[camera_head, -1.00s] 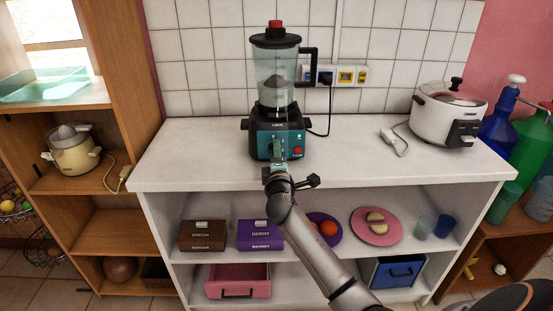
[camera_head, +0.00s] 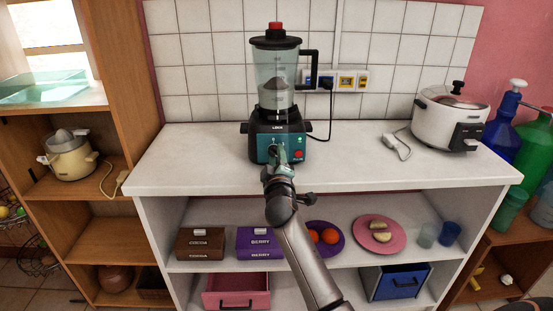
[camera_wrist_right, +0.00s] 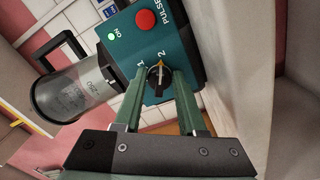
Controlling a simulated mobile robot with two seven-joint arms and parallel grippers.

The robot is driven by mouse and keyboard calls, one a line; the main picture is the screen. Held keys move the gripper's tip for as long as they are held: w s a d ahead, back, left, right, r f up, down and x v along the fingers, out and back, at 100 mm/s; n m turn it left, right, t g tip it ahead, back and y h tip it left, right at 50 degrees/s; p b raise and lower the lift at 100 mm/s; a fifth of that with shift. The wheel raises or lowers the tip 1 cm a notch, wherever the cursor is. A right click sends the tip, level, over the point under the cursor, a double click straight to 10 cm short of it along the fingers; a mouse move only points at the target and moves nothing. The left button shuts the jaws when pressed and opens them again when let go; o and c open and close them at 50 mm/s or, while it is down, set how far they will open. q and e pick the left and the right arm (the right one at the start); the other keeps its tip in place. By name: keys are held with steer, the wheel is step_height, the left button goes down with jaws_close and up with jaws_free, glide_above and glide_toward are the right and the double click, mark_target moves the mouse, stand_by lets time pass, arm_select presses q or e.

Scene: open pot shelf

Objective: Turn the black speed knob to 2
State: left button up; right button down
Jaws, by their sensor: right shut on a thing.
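The blender (camera_head: 278,90) stands upright on the white counter, with a clear jar and a teal front panel. In the wrist view its black speed knob (camera_wrist_right: 155,77) sits on the teal panel (camera_wrist_right: 185,50), beside the printed 1 and 2. The knob's pale pointer mark appears to face the 2. My right gripper (camera_head: 277,155) reaches the panel from the front and hides the knob in the head view. In the wrist view its green fingers (camera_wrist_right: 157,84) are on both sides of the knob, shut on it. My left gripper is not in view.
A red PULSE button (camera_wrist_right: 146,20) and a lit green ON light (camera_wrist_right: 112,36) are near the knob. A white cooker (camera_head: 450,120) stands at the counter's right. The counter (camera_head: 190,165) is clear left of the blender. Boxes and plates fill the shelf below.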

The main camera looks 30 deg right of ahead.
steer(key=shift+r, duration=0.1)
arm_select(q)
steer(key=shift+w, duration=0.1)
arm_select(e)
steer(key=shift+c, duration=2.3)
jaws_free()
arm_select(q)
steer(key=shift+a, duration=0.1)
